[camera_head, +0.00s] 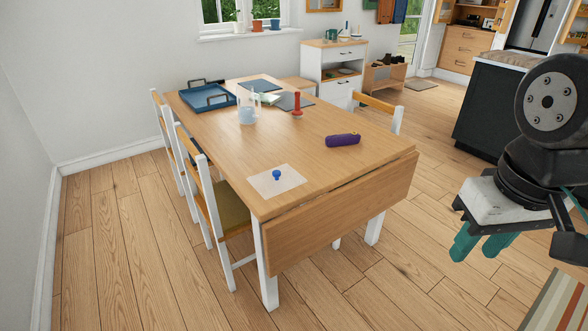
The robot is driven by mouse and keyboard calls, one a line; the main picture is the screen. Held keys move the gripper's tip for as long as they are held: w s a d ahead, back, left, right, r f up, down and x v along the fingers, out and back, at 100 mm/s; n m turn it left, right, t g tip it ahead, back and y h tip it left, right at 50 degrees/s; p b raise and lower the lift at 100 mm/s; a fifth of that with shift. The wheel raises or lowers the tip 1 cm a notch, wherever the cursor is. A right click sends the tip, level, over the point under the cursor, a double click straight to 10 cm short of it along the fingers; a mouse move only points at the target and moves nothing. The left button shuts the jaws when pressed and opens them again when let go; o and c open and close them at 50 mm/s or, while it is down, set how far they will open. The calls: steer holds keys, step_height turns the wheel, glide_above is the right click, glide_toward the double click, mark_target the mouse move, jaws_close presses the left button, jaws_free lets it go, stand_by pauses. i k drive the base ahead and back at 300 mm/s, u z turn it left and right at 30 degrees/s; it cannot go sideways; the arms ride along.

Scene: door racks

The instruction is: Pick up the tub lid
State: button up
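A flat, pale, square lid with a blue knob, which looks like the tub lid (288,184), lies on the near left corner of the wooden table (230,160). Its knob stands upright. My gripper (477,251) is at the right of the picture, well away from the lid and to the right of the table. Its two green fingers point down, are apart, and have nothing visible between them.
A purple case (343,140), a red post-like object (297,103), a clear jug (247,111) and a blue tray (207,98) are on the table. White chairs (205,188) stand along its left side. A drop leaf (345,215) hangs at the near end.

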mark_target(271, 183)
steer(key=u, duration=0.1)
steer(key=i, duration=0.8)
steer(key=u, duration=0.75)
steer(key=i, duration=0.65)
steer(key=u, duration=0.6)
